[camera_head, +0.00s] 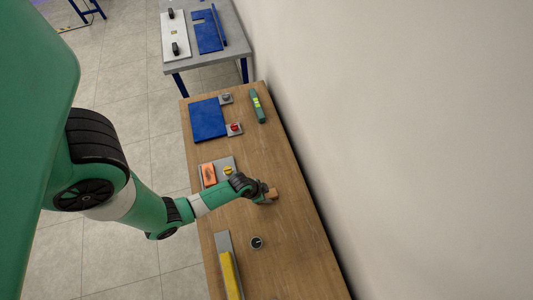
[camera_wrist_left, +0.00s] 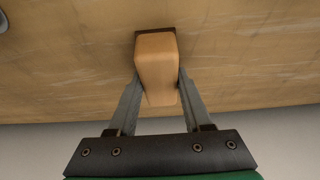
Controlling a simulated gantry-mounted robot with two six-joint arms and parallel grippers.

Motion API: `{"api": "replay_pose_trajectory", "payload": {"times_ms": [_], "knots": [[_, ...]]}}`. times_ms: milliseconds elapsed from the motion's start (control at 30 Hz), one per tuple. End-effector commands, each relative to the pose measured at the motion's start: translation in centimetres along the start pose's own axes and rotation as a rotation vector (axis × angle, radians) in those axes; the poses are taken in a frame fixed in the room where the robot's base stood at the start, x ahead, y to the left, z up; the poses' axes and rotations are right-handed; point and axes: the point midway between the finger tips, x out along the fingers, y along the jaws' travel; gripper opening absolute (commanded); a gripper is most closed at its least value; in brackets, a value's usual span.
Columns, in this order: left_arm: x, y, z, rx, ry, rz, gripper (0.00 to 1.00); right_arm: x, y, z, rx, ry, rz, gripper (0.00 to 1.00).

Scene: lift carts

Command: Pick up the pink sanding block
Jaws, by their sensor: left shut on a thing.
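My left gripper (camera_head: 268,194) reaches in over the wooden bench. It is shut on a peach-tan block (camera_wrist_left: 156,62), with one finger on each long side. The block also shows at the gripper's tip in the head view (camera_head: 272,193). In the wrist view the block is against or just above the bench top, with a dark shadow at its far end; I cannot tell if it touches. Its colour is more tan than pink, and I see no clearly pink block elsewhere. My right gripper is not in view.
The bench (camera_head: 262,148) also bears an orange piece (camera_head: 208,172) on a grey plate, a yellow-and-grey long tool (camera_head: 230,275), a small round dial (camera_head: 256,243), a blue panel (camera_head: 208,119) and a green tool (camera_head: 258,106). A wall (camera_head: 410,130) rises along the right edge.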

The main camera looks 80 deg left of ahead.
Motion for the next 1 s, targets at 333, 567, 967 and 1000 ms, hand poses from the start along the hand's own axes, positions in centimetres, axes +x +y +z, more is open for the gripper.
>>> {"api": "replay_pose_trajectory", "payload": {"times_ms": [333,567,967,1000], "knots": [[-0.8,0.0,-0.4,0.000,0.002,-0.001,0.00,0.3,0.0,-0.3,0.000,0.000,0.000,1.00],[-5.9,0.6,-0.9,0.001,-0.002,0.001,0.00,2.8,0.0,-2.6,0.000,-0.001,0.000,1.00],[-15.5,4.6,5.8,0.008,-0.004,0.003,0.00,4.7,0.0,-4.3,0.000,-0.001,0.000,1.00],[-15.8,4.8,6.0,0.008,-0.002,0.003,0.00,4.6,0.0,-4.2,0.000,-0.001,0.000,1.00]]}}
